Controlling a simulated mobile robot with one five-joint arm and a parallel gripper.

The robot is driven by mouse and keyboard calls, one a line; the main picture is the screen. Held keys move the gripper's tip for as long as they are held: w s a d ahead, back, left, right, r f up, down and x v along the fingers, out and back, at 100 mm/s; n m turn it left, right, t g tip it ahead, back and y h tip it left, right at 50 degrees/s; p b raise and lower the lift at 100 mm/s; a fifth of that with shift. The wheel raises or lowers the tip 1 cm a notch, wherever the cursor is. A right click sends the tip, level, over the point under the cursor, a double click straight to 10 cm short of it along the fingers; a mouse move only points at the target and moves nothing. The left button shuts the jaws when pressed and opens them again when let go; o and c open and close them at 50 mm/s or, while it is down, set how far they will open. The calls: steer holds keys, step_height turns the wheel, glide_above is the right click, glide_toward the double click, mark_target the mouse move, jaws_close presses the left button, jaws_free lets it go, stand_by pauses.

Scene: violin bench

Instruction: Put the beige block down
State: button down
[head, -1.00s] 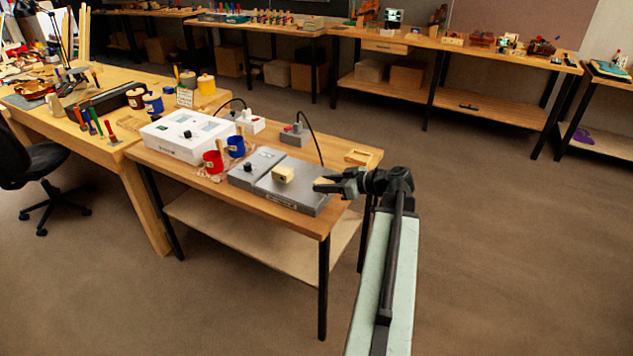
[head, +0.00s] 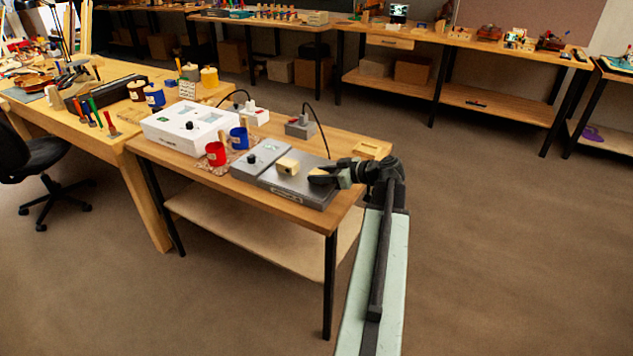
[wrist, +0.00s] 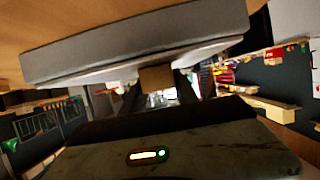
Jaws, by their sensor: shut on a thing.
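My gripper (head: 322,176) is shut on a small beige block (head: 318,174). It holds the block at the right end of a grey flat-topped device (head: 304,190) on the wooden bench. In the wrist view the block (wrist: 157,77) shows as a shaded brown square between the dark fingers, by the grey device's edge (wrist: 130,45). I cannot tell whether the block touches the device's top. Another beige block-like piece (head: 288,165) sits on the device, left of my gripper.
A second grey unit with a black knob (head: 252,160), red (head: 216,154) and blue (head: 238,138) mugs and a white box (head: 190,128) stand to the left. A small grey box with a cable (head: 299,127) and a shallow wooden tray (head: 371,149) are behind.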

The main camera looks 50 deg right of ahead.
steer(key=shift+d, duration=0.1)
steer(key=c, duration=0.9)
jaws_free()
steer(key=shift+c, duration=0.2)
steer(key=shift+r, duration=0.15)
steer(key=p+v, duration=0.4)
steer(key=v, duration=0.8)
steer(key=shift+p, duration=0.3)
